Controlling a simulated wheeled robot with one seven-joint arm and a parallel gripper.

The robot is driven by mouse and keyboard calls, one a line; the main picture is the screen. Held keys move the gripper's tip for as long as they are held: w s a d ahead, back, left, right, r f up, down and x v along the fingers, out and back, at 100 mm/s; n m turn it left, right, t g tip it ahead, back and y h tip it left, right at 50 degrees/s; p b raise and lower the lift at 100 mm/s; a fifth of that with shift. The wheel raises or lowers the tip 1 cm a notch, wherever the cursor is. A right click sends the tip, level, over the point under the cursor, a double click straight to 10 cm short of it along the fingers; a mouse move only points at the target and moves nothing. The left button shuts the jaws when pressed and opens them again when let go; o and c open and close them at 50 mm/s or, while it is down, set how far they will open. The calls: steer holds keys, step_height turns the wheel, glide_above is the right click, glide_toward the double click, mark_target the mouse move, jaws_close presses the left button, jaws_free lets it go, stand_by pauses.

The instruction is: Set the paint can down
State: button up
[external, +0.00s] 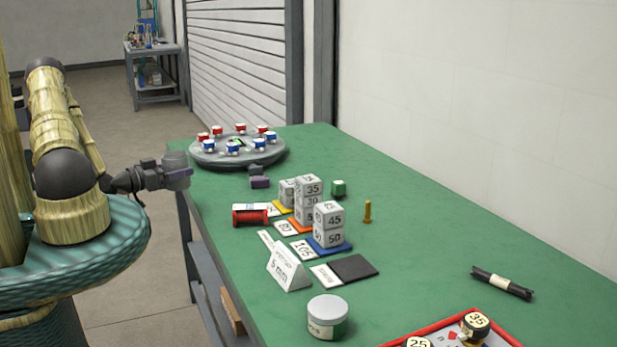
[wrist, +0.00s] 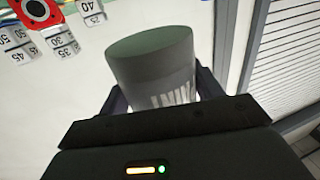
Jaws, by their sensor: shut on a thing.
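The paint can (wrist: 150,62) is a plain grey cylinder in the wrist view, with a striped light patch low on its side. It sits between the two dark fingers of my gripper (wrist: 163,92), which is shut on it. In the external view my gripper (external: 178,178) is at the table's far left edge, left of the round turntable, with the grey can (external: 175,160) in its jaws. The can looks raised above the table level. Its lower part is hidden by the gripper in the wrist view.
The green table (external: 420,240) carries a round turntable (external: 205,158) with red and blue pieces, numbered blocks (external: 328,220), a red spool (external: 250,217), a folded sign (external: 288,270), a dark square plate (external: 354,267) and a labelled round tin (external: 327,316).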

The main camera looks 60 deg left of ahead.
steer(key=w+d+m+h, duration=0.1)
steer(key=w+d, duration=0.3)
steer(key=w+d+m+h+p, duration=0.1)
steer(key=w+d+h, duration=0.1)
steer(key=w+d, duration=0.2)
steer(key=w+d+r+m+h+p, duration=0.1)
steer(key=w+d+h, duration=0.1)
steer(key=w+d, duration=0.2)
steer(key=shift+w+d+t, duration=0.4)
steer(key=shift+w, duration=0.25)
steer(key=w+d+m+g+h+p, duration=0.1)
steer(key=w+d+m+h, duration=0.2)
steer(key=d, duration=1.4)
steer(key=w+h, duration=0.1)
steer(key=w, duration=0.1)
steer(key=shift+w+d+h+p, duration=0.15)
steer(key=shift+w+h+p, duration=0.15)
steer(key=shift+w+h, duration=0.1)
stand_by(0.8)
